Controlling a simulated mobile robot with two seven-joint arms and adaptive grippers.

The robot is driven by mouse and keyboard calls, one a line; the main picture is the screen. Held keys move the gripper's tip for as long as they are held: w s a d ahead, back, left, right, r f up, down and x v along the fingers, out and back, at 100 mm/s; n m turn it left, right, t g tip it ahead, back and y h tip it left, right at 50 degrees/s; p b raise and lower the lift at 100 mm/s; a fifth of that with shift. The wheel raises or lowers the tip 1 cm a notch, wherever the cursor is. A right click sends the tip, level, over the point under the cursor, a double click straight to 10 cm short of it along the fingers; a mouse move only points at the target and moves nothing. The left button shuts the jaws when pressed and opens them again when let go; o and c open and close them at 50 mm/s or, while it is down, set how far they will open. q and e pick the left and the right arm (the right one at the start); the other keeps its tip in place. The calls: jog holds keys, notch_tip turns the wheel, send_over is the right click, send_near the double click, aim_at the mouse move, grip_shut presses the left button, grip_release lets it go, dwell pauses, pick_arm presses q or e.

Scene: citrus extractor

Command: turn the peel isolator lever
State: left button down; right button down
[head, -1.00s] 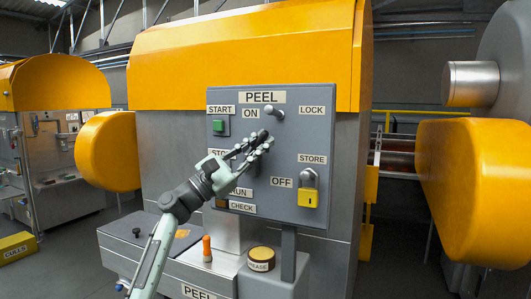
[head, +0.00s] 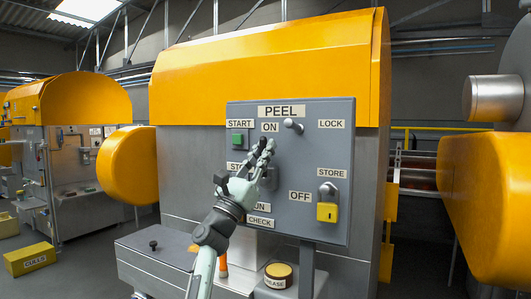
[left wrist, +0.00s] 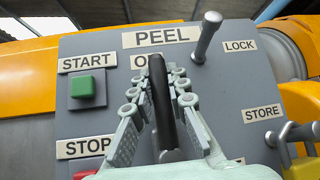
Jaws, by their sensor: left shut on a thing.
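The peel isolator lever (head: 262,145) has a black handle on the grey PEEL panel (head: 315,160). In the head view it points up at the ON label (head: 270,127). In the left wrist view the black handle (left wrist: 160,95) stands nearly upright, its top overlapping the ON label. My left gripper (head: 258,153) is shut on the handle, with fingers on both sides of it, as the left wrist view shows (left wrist: 164,88). The gripper and wrist hide the lever's base and part of the STOP and RUN labels. My right gripper is not in view.
A metal peg (head: 293,125) sticks out right of ON. A yellow padlock (head: 327,211) hangs below STORE. The green START button (head: 237,139) is left of the lever. An orange-handled object and a round grease tin (head: 278,275) are below the panel.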

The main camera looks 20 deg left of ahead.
pick_arm(q)
jog(key=shift+a+r+y, duration=0.1)
jog(key=shift+y, duration=0.2)
jog(key=c, duration=1.5)
grip_release()
jog(key=shift+o, duration=0.2)
jog(key=shift+f, duration=0.2)
jog(key=v, duration=1.1)
jog(key=shift+s+f, duration=0.25)
jog(key=shift+f, duration=0.05)
jog(key=shift+a, duration=0.1)
